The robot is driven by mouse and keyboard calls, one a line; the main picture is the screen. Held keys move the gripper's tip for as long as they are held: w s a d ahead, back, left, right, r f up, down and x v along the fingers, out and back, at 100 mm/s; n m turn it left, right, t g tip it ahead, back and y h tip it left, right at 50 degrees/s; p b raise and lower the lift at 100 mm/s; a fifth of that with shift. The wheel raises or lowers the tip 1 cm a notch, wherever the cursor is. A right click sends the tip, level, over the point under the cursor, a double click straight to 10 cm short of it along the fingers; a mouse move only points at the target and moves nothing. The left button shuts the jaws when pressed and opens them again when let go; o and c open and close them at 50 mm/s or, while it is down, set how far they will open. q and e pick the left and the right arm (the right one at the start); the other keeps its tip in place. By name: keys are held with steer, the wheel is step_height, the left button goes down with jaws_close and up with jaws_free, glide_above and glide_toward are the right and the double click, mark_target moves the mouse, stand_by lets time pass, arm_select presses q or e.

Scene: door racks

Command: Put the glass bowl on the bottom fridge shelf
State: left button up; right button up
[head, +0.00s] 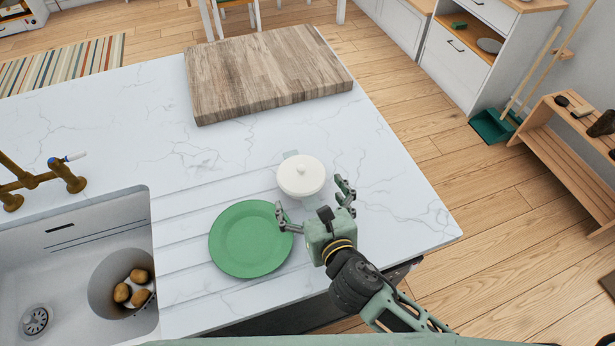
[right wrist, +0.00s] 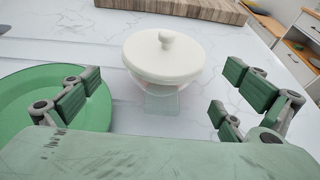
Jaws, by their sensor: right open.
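The glass bowl (head: 301,176) stands upright on the white marble counter, with a white knobbed lid and clear glass handles. It also shows in the right wrist view (right wrist: 163,60), where a glass handle (right wrist: 162,98) points toward me. My right gripper (head: 315,203) is open and empty, just on the near side of the bowl, its fingers spread to either side and apart from it. The right gripper also shows in the right wrist view (right wrist: 158,95). My left gripper and the fridge shelf are not in view.
A green plate (head: 250,239) lies left of the bowl, close to my right gripper's left finger. A wooden board (head: 265,72) lies farther back. The sink (head: 70,260) at left holds a round container with several potatoes. The counter right of the bowl is clear.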

mark_target(300, 178)
steer(key=shift+p+x, duration=0.7)
steer(key=shift+x, duration=2.9)
steer(key=shift+d, duration=0.15)
steer(key=c, duration=1.5)
steer(key=shift+r, duration=0.25)
steer(key=c, duration=0.4)
